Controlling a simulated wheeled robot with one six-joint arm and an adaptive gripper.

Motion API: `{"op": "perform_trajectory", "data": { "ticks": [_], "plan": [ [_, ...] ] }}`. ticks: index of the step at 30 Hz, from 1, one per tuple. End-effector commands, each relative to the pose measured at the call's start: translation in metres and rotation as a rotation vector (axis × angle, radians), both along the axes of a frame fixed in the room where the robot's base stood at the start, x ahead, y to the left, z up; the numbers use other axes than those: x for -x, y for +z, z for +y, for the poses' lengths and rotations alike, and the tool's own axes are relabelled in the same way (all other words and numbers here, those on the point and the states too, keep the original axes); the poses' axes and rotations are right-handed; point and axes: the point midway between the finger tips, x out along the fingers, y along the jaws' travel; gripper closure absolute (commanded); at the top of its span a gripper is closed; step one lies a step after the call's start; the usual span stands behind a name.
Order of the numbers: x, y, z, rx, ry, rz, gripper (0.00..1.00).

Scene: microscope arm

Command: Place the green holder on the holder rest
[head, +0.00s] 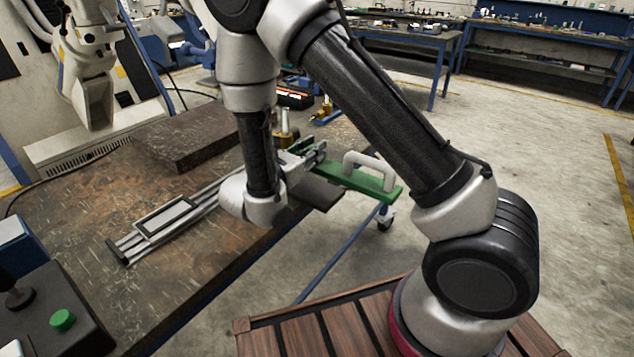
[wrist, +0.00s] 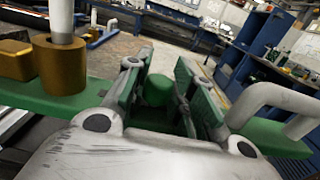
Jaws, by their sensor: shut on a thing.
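The green holder (head: 367,184) is a long green bar with a pale handle at its right end and brass parts on its left. My gripper (head: 316,152) is shut on its middle, above the near right edge of the workbench. In the wrist view the gripper's fingers (wrist: 165,82) close around a green knob on the holder (wrist: 80,97), with a brass cylinder to the left and the handle to the right. A metal rail with a framed pale plate (head: 165,217) lies on the bench. A dark flat plate (head: 318,193) shows just below the holder. I cannot tell which is the holder rest.
A dark thick slab (head: 190,137) lies on the bench beside a large pale machine (head: 90,80). A control box with a green button (head: 62,320) stands at the near left. The floor to the right is open, with blue workbenches (head: 540,45) far behind.

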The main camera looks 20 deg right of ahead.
Motion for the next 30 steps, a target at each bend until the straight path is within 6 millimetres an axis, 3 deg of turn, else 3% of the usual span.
{"op": "perform_trajectory", "data": {
  "ticks": [3,16,29,30],
  "plan": [
    [0.0,-0.021,0.0,0.004,0.0,0.002,1.0],
    [0.0,-0.07,0.0,0.003,-0.001,-0.001,1.0],
    [0.0,-0.077,0.0,0.002,-0.001,-0.002,1.0],
    [0.0,-0.078,0.0,0.001,-0.001,-0.001,0.74]
  ]
}}
